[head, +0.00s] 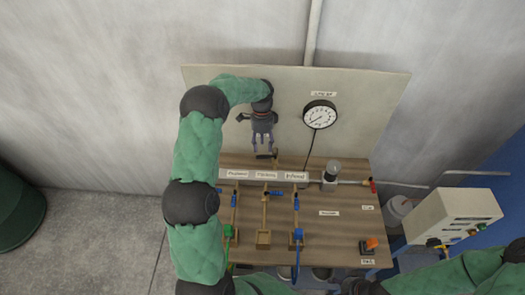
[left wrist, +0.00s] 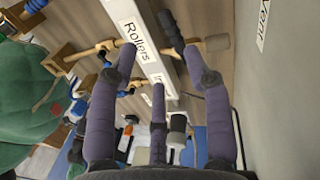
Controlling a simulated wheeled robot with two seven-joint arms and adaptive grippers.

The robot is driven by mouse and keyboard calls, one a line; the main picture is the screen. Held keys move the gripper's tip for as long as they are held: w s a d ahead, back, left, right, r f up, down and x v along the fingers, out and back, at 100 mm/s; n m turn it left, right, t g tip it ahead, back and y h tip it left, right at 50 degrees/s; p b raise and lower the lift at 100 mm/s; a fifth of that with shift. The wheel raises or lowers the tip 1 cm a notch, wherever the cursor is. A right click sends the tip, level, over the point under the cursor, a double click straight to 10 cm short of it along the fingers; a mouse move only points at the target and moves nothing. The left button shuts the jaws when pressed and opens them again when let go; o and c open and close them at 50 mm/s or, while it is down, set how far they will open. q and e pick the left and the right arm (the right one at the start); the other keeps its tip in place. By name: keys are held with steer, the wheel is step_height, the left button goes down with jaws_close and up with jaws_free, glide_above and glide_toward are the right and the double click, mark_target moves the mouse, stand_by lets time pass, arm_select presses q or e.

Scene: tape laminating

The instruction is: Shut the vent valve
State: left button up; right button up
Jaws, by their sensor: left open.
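The vent valve has a black lever (left wrist: 172,31) that lies crosswise over a short brass-coloured pipe ending in a grey cap (left wrist: 217,42). In the head view the lever (head: 264,157) shows small at the foot of the backboard, above the "Rollers" label. A "Vent" label (left wrist: 263,25) is on the backboard in the left wrist view. My left gripper (head: 262,146) is open and points down just above the lever. In the left wrist view its fingers (left wrist: 160,58) are spread and empty, with the lever beyond the tips. Contact cannot be told. My right gripper is not in view.
Several brass pipes with blue-handled valves (head: 297,204) stand in front of the label strip (head: 265,175). A round gauge (head: 320,114) hangs on the backboard (head: 365,95). A grey cylinder (head: 332,168) and an orange switch (head: 369,244) are at right. The wooden panel's right part is mostly clear.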

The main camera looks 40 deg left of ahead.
arm_select(q)
step_height(320, 180, up, 4)
steer(key=shift+f, duration=0.15)
